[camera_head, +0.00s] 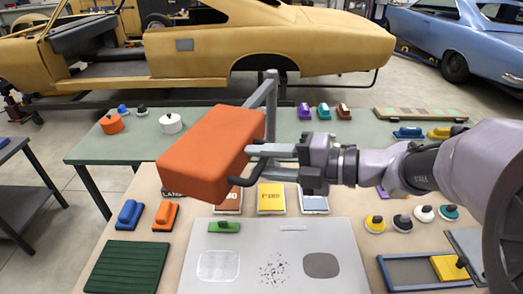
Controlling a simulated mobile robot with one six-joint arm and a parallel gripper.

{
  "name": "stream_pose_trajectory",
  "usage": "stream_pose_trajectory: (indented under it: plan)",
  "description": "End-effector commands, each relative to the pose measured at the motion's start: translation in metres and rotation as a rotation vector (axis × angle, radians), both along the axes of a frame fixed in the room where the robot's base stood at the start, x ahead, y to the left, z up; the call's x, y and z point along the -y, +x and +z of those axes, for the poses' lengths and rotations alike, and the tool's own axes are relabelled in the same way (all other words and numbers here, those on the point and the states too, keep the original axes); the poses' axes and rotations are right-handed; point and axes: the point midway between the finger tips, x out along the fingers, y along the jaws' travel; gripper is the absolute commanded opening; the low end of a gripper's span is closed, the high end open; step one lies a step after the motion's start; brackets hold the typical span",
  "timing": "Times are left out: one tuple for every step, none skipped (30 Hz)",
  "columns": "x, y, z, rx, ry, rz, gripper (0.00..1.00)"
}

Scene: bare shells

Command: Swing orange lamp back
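The orange lamp (208,152) is a boxy orange head on a grey jointed arm (262,95), held above the front table. A dark bar handle (243,182) sticks out from its right side. My gripper (257,162) reaches in from the right at this handle. Its two grey fingers are apart, one above the other, with a visible gap between them. The handle bar runs close to the fingertips and partly behind them; whether they touch it cannot be told. The lamp hides part of the table behind it.
A grey panel (207,259) with a green block (224,227) lies below the lamp. Blue (129,213) and orange (165,215) sanding blocks and a dark green ribbed mat (127,266) lie left. Round pads (424,213) lie right. A green table (120,148) stands behind.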

Motion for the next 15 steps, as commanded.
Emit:
stream_pose_trajectory:
  plan:
    - [0.0001,0.0001,0.0002,0.000,0.000,0.000,0.36]
    - [0.0002,0.0000,0.0002,0.000,0.000,0.000,0.36]
    - [0.0003,0.0000,0.0003,0.000,0.000,0.000,0.36]
    - [0.0003,0.0000,0.0003,0.000,0.000,0.000,0.36]
    - [0.0004,0.0000,0.0003,0.000,0.000,0.000,0.30]
    - [0.0004,0.0000,0.0002,0.000,0.000,0.000,0.22]
    - [0.0004,0.0000,0.0002,0.000,0.000,0.000,0.16]
    - [0.0005,-0.0001,0.0002,0.000,0.000,0.000,0.11]
    - [0.0005,-0.0001,0.0001,0.000,0.000,0.000,0.03]
    - [0.0005,-0.0001,0.0001,0.000,0.000,0.000,0.00]
    - [0.0005,-0.0001,0.0002,0.000,0.000,0.000,0.00]
    - [0.0005,-0.0001,0.0002,0.000,0.000,0.000,0.00]
    - [0.0005,-0.0001,0.0002,0.001,0.000,0.000,0.00]
    - [0.0006,-0.0001,0.0002,0.001,0.000,0.000,0.00]
    - [0.0006,-0.0001,0.0002,0.001,0.000,0.000,0.00]
